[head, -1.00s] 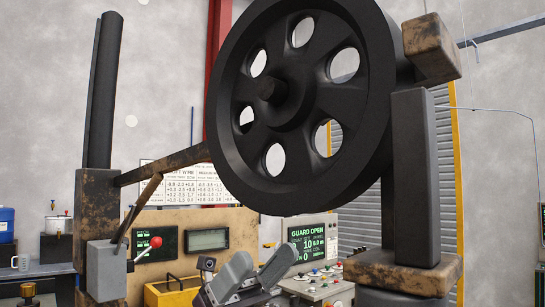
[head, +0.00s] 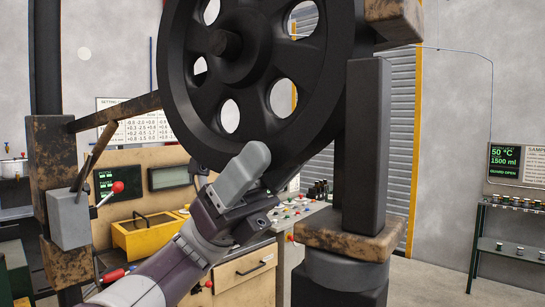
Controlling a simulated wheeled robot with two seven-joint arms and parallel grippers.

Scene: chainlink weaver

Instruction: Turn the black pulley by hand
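The black pulley (head: 292,125) is a large upright wheel with several round holes and a hub on its left-facing side. It fills the upper middle of the head view, and its top is cut off. My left gripper (head: 257,166) reaches up from the lower left to the pulley's bottom rim. One grey finger shows plainly in front of the rim. The other finger is mostly hidden, so I cannot tell how far apart they are or whether they touch the rim. My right gripper is not in view.
A dark post (head: 366,150) on a rusty block (head: 352,238) stands right of the pulley. A grey box (head: 69,218) with a red-knobbed lever (head: 117,187) is at left. A yellow bin (head: 148,236) and a control panel (head: 297,212) lie behind my arm.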

